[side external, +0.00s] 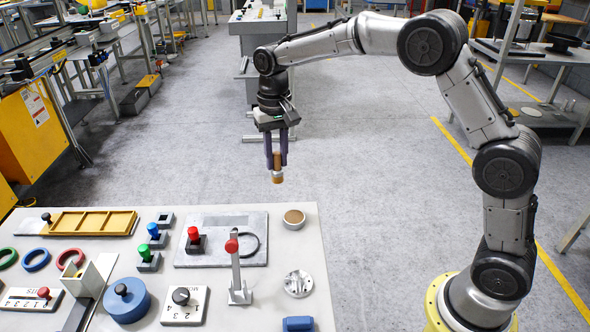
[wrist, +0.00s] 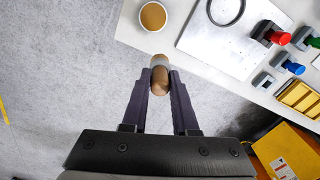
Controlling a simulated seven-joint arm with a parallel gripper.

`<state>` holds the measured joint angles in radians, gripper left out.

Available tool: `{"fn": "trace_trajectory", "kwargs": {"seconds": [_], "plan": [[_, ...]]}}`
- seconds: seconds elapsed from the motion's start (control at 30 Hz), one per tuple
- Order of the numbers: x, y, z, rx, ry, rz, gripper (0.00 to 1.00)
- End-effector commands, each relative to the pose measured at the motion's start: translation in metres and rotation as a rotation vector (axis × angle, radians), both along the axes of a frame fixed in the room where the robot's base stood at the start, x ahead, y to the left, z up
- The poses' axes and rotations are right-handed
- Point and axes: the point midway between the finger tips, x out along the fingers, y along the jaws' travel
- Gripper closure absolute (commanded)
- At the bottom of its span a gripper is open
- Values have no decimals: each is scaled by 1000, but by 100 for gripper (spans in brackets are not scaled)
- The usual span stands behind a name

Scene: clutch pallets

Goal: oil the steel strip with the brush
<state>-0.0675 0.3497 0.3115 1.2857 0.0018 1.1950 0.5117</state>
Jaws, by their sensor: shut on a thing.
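My gripper (side external: 276,152) is shut on the brush (side external: 277,169), a short wooden handle with a pale lower end, held upright in the air beyond the table's far edge. In the wrist view the brush (wrist: 160,80) sits between the fingertips. A small round dish (side external: 294,217) with brown contents, likely oil, stands near the table's far right corner; it also shows in the wrist view (wrist: 153,16). A grey strip (side external: 77,316), perhaps the steel strip, lies at the front left beside a cream upright block (side external: 104,268). The strip is outside the wrist view.
The white table (side external: 255,310) holds a grey plate (side external: 193,258) with a black ring, a red-knobbed lever (side external: 238,270), a blue round block (side external: 127,302), a yellow tray (side external: 90,223) and a round metal part (side external: 298,283). The air around my gripper is clear.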

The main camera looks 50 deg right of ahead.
Motion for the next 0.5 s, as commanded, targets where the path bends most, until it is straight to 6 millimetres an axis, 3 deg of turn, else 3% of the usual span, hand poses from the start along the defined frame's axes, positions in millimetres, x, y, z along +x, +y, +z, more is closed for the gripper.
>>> {"fn": "trace_trajectory", "kwargs": {"seconds": [0.1, 0.23, 0.37, 0.5], "plan": [[15, 37, 4, 3, -6, 8, 100], [23, 69, 3, 5, -9, 44, 100], [24, 87, -1, 4, -5, 76, 100], [22, 91, -7, 3, -1, 86, 100]]}}
